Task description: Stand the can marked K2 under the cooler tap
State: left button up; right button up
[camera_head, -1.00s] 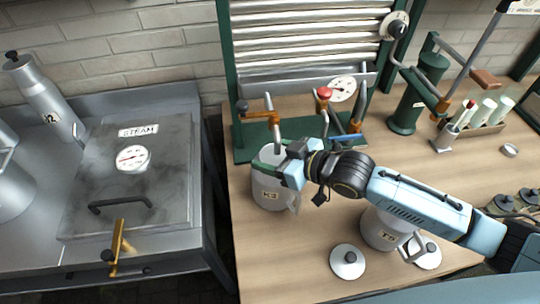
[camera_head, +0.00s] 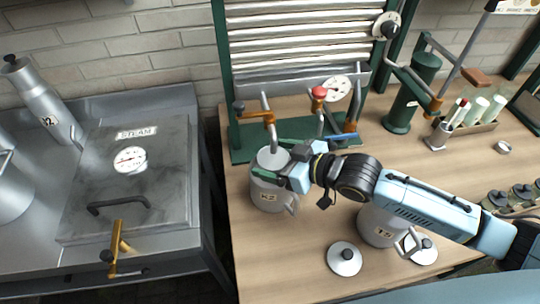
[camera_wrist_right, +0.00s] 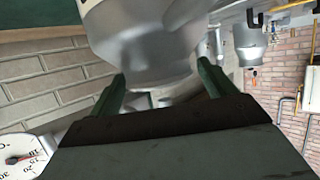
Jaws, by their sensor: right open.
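The grey metal can marked K2 (camera_head: 268,196) stands upright on the wooden bench, its open mouth just below the copper-coloured cooler tap (camera_head: 268,118). Its handle is on its right side. My right gripper (camera_head: 274,158) is open at the can's upper part, with its green fingers on either side of the neck. In the right wrist view the can (camera_wrist_right: 145,45) fills the space beyond the open fingers (camera_wrist_right: 160,82); I cannot tell whether they touch it. My left gripper is not in view.
Another can (camera_head: 375,226) stands under my right forearm, with a loose lid (camera_head: 345,260) near it. The green cooler base (camera_head: 245,143) lies behind K2. A steam chest (camera_head: 130,190) is at left. Bench left of the lid is clear.

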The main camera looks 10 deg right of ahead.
jog(key=v, duration=1)
